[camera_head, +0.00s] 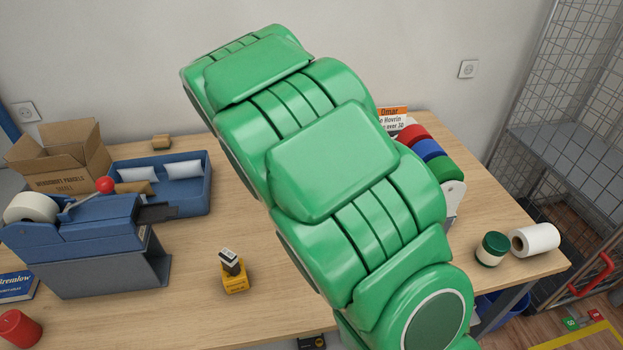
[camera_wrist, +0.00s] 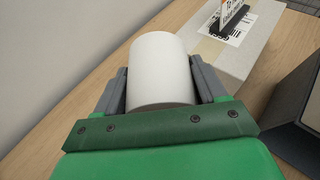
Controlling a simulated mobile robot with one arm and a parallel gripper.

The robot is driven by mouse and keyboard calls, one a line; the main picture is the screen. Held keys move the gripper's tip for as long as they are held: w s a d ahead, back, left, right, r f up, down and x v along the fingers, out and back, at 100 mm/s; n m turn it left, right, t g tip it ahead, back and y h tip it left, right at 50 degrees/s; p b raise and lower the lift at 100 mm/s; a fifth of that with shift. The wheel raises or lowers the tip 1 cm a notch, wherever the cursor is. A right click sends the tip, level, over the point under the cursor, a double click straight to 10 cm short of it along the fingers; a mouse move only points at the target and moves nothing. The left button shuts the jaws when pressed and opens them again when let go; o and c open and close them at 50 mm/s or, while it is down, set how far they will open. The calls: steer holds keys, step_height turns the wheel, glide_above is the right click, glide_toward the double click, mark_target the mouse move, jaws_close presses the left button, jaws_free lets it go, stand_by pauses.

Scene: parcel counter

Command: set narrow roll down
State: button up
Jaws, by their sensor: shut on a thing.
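In the wrist view a plain white roll (camera_wrist: 160,65), which I take to be the narrow roll, sits between the two grey fingers of my gripper (camera_wrist: 161,85). The fingers are shut on its sides. The table shows around it, but I cannot tell whether the roll touches the wood. In the head view my green arm hides both the gripper and this roll. Another white roll (camera_head: 537,240) lies on its side at the table's right end.
A pale parcel (camera_wrist: 255,45) with a label and sign stands close right of the held roll, a dark grey object (camera_wrist: 300,115) nearer. A green-lidded jar (camera_head: 492,249), tape rolls (camera_head: 430,149), blue tray (camera_head: 205,195), stamp (camera_head: 233,275) and tape dispenser (camera_head: 80,235) stand on the table. Wood left of the held roll is clear.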

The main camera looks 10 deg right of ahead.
step_height(320, 180, down, 17)
steer(key=shift+f, duration=0.2)
stand_by(0.8)
steer(key=shift+f, duration=0.15)
steer(key=o, duration=1.1)
steer(key=shift+o, duration=0.2)
steer(key=shift+r, duration=0.2)
steer(key=shift+v, duration=6)
steer(key=shift+f, duration=0.15)
